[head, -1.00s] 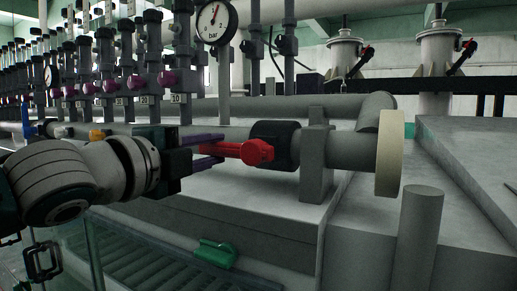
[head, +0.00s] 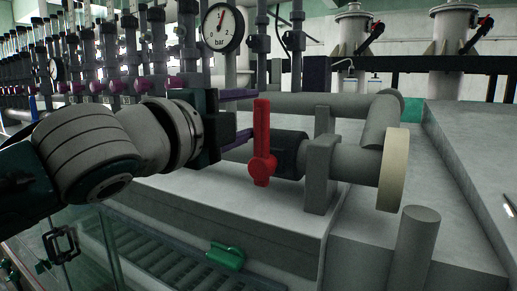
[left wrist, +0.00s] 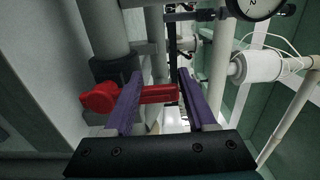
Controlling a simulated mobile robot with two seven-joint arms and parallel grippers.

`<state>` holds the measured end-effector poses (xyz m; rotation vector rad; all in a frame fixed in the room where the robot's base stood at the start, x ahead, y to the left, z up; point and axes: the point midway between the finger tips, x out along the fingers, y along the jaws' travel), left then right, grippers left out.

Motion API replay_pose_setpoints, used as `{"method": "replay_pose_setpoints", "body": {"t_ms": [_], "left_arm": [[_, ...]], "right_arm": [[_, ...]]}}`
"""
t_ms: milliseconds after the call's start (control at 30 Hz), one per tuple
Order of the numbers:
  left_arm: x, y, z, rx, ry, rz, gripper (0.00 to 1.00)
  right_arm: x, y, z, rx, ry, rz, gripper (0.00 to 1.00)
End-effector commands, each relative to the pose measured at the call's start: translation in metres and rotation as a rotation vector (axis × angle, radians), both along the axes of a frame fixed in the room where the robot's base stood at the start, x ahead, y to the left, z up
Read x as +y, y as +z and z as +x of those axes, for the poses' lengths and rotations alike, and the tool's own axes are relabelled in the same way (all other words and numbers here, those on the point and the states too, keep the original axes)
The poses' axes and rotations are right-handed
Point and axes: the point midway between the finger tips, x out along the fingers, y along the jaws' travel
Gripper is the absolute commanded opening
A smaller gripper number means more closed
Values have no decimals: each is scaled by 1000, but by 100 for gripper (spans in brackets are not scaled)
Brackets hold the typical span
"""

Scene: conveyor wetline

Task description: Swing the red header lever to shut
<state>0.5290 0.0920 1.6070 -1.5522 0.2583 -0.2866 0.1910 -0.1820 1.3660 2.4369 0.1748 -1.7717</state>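The red header lever (head: 262,140) stands upright in the head view, across the line of the grey pipe. Its round hub (head: 261,171) is at the bottom, in front of the dark valve body (head: 291,155). My left gripper (head: 254,113) is open, its two purple fingers spread one above the other just left of the lever's upright arm. In the left wrist view the lever (left wrist: 155,94) runs crosswise past the spread fingers (left wrist: 158,80), its hub left of the left finger. Whether a finger touches it I cannot tell. My right gripper is out of view.
A grey bracket (head: 320,172) and a pipe with a pale end disc (head: 394,172) lie right of the valve. A bar gauge (head: 222,27) and a row of vertical pipes stand behind my left gripper. A green handle (head: 226,256) sits low in front.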

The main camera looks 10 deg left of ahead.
Motion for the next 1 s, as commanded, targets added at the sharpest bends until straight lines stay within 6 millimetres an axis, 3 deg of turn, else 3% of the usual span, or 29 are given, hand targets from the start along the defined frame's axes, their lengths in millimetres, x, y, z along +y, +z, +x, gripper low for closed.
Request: {"method": "replay_pose_setpoints", "body": {"t_ms": [33,433,1000], "left_arm": [[-8,-7,-3,18,-17,-11,59],[-6,-11,-6,23,-16,-7,59],[19,-11,-62,20,-7,1,59]], "right_arm": [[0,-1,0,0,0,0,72],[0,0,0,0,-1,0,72],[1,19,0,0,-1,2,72]]}}
